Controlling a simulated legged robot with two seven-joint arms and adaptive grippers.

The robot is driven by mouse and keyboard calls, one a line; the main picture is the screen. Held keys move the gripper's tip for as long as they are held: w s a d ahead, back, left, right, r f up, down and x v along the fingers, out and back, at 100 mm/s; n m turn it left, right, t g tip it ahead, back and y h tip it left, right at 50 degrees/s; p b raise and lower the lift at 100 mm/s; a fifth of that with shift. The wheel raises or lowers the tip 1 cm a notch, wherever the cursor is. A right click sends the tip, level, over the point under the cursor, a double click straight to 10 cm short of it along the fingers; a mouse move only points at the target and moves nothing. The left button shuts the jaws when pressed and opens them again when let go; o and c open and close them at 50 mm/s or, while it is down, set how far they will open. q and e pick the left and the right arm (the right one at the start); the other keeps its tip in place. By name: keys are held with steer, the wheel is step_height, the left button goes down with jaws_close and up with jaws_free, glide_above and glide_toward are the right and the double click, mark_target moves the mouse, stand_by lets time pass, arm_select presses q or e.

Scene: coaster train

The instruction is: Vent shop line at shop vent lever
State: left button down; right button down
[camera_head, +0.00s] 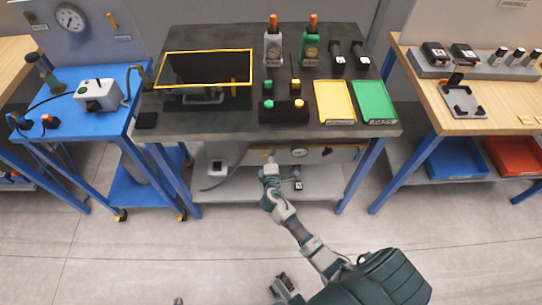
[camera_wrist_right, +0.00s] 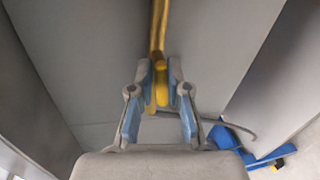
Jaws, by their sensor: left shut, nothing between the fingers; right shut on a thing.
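The yellow shop vent lever (camera_wrist_right: 160,82) runs down the middle of the right wrist view. My right gripper (camera_wrist_right: 161,85) is shut on its lower end, with one blue-grey finger on each side. In the head view, my right gripper (camera_head: 268,168) reaches under the front edge of the dark table to a panel (camera_head: 318,154) with a round gauge (camera_head: 299,152). The lever there is small and mostly hidden by the gripper.
The dark table (camera_head: 225,122) overhangs the panel, with a lower shelf (camera_head: 235,186) beneath. Blue table legs (camera_head: 360,188) stand at both sides. A grey cable (camera_wrist_right: 225,123) and a blue part (camera_wrist_right: 235,140) show in the right wrist view. The floor in front is clear.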

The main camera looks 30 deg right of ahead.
arm_select(q)
steer(key=shift+w, duration=0.15)
arm_select(e)
steer(key=shift+s+d+f+m, duration=0.1)
steer(key=shift+s+f+m, duration=0.2)
steer(key=shift+m, duration=0.3)
arm_select(q)
steer(key=shift+d, duration=0.1)
steer(key=shift+w+r+t, duration=0.2)
steer(key=shift+w+t, duration=0.05)
steer(key=shift+t, duration=0.05)
arm_select(e)
steer(key=shift+f, duration=0.1)
steer(key=c, duration=1.2)
jaws_free()
arm_select(q)
steer(key=shift+s+d, duration=0.1)
steer(key=shift+d, duration=0.05)
arm_select(e)
steer(key=shift+w, duration=0.15)
steer(key=v, duration=1.2)
steer(key=shift+d, duration=0.15)
